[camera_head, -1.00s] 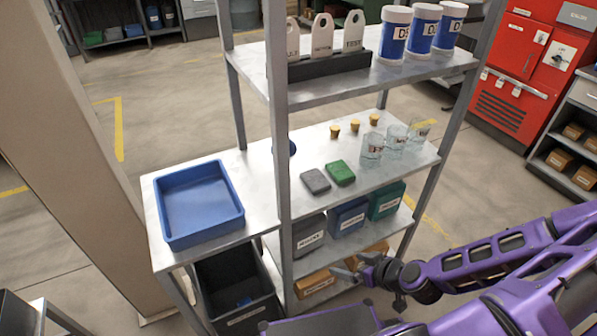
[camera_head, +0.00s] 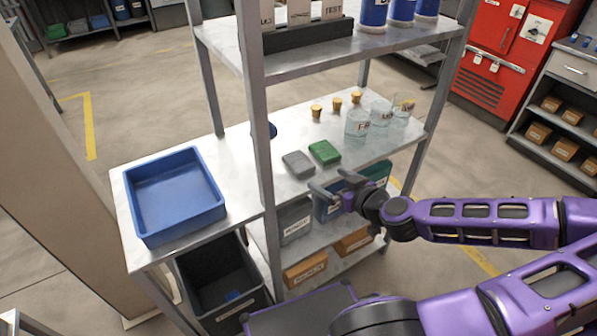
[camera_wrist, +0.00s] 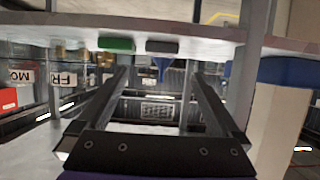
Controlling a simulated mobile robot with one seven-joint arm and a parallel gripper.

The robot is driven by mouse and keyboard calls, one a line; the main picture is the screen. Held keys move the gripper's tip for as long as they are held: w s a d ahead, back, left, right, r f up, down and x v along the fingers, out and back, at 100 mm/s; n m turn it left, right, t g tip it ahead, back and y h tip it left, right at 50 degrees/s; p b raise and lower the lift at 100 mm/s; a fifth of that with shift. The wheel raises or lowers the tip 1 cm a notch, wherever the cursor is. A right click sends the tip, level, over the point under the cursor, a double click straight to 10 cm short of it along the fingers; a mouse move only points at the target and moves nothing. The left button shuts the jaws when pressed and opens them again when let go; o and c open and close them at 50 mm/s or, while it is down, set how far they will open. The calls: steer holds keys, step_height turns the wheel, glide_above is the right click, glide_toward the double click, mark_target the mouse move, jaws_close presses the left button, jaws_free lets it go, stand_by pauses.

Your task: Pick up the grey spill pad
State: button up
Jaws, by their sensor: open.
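The grey spill pad (camera_head: 298,164) lies flat on the middle shelf, just left of a green pad (camera_head: 324,152). In the wrist view the grey pad (camera_wrist: 162,46) shows near the top centre, with the green pad (camera_wrist: 116,44) to its left. My gripper (camera_head: 328,186) is open and empty at the shelf's front edge, to the right of and nearer than the grey pad. In the wrist view its two fingers (camera_wrist: 156,82) stand apart and point toward the shelf area. The gripper touches neither pad.
A blue tray (camera_head: 215,212) sits on the left end of the shelf. Glass beakers (camera_head: 357,122) and yellow-capped items (camera_head: 316,112) stand behind and right. A front post (camera_head: 257,110) rises left of the pads. An upper shelf (camera_head: 340,58) overhangs. Bins (camera_head: 296,222) sit below.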

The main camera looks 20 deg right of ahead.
steer(key=f+b, duration=0.1)
steer(key=b, duration=0.2)
glide_toward(300, 162)
steer(key=w+f, duration=0.2)
steer(key=w, duration=0.1)
steer(key=shift+a+f, duration=0.15)
steer(key=shift+a, duration=0.2)
steer(key=shift+w+r+b+x, duration=0.1)
steer(key=shift+r+b+x, duration=0.15)
steer(key=shift+x, duration=1.15)
steer(key=shift+w+r+b+x, duration=0.1)
steer(key=shift+r+x, duration=0.15)
steer(key=shift+x, duration=1.15)
steer(key=c, duration=1.2)
steer(key=shift+o, duration=0.2)
steer(key=shift+r, duration=0.1)
